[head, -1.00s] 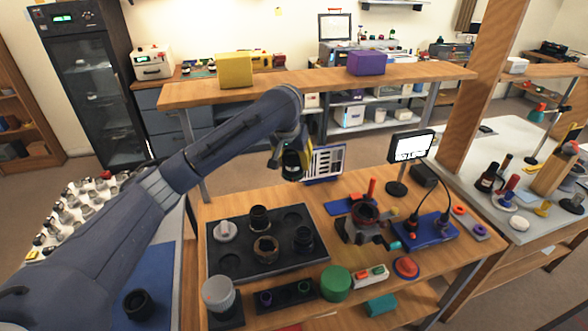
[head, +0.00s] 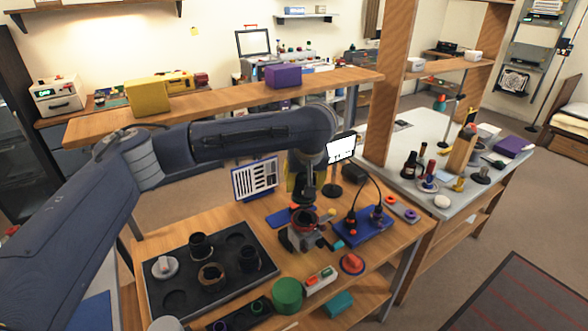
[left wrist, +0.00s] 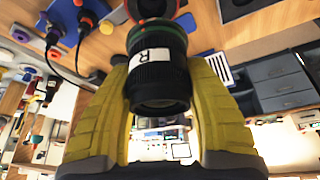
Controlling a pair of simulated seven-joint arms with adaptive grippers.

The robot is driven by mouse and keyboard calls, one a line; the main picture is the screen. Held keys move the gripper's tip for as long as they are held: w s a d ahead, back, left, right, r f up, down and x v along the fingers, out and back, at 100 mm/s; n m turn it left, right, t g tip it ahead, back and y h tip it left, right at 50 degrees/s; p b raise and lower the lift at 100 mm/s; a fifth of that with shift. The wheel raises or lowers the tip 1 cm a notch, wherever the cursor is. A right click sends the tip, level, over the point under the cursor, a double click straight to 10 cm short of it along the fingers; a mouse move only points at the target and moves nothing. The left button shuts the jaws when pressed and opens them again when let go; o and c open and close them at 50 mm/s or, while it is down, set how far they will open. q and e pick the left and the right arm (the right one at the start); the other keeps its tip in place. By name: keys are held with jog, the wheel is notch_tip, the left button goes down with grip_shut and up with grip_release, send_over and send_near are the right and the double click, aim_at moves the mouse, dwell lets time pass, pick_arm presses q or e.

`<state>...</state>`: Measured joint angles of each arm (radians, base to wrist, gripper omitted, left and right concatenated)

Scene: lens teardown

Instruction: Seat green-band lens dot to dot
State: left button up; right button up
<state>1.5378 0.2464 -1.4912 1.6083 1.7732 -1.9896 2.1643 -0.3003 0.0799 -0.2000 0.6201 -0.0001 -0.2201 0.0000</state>
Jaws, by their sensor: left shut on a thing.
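My left gripper (left wrist: 158,66) has yellow fingers and is shut on the green-band lens (left wrist: 160,82), a black barrel with a white label marked R. Its green band is at the end away from my palm. In the head view the lens (head: 305,193) hangs over the dark holder with a red ring (head: 303,227) on the wooden bench. In the left wrist view the red ring (left wrist: 130,14) lies just beyond the green-banded end; I cannot tell whether they touch. A small red mark shows by the band, but dot alignment is unclear. My right gripper is not in view.
A black tray (head: 178,306) with lens parts lies to the left. A blue board (head: 362,228) with cabled black plugs is at the right, near a small lit screen (head: 341,149).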

pick_arm(q)
jog(key=shift+s+d+n, duration=0.1)
jog(key=shift+d+n, duration=0.1)
jog(key=shift+n, duration=0.2)
jog(key=shift+f+y, duration=0.15)
jog(key=shift+y, duration=0.15)
jog(key=shift+f, duration=2.8)
jog(key=shift+f, duration=0.85)
dwell(0.8)
jog(key=o, duration=1.5)
jog(key=v, duration=1.2)
